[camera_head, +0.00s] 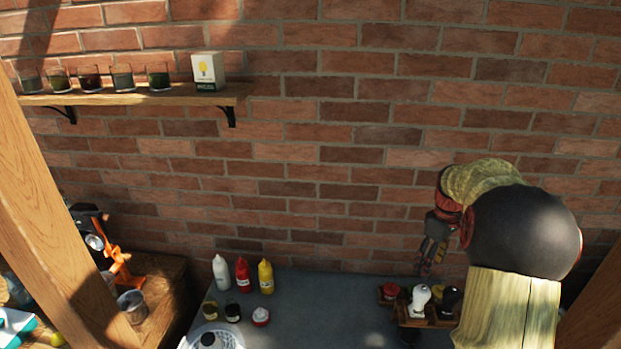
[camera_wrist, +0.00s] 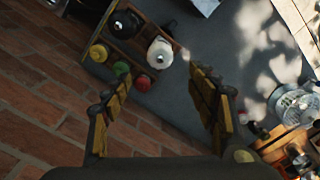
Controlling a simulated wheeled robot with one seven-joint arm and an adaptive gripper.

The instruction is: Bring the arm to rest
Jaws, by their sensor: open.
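My arm (camera_head: 520,230) rises at the right of the head view, its dark round joint and yellowish links in front of the brick wall. My gripper (camera_head: 430,265) points down, above the back right part of the grey table (camera_head: 320,300). In the wrist view my gripper (camera_wrist: 160,80) has its two yellow-padded fingers spread wide. Nothing sits between the pads. The wooden caddy (camera_head: 409,318) lies below the gripper, and it also shows beyond the fingers in the wrist view (camera_wrist: 118,50).
The caddy holds a white-topped shaker (camera_head: 420,298) and a black-topped one (camera_head: 449,299). White, red and yellow bottles (camera_head: 265,277) stand left, near a white basket (camera_head: 225,335). A shelf (camera_head: 150,96) with glasses hangs on the wall. The table's middle is mostly clear.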

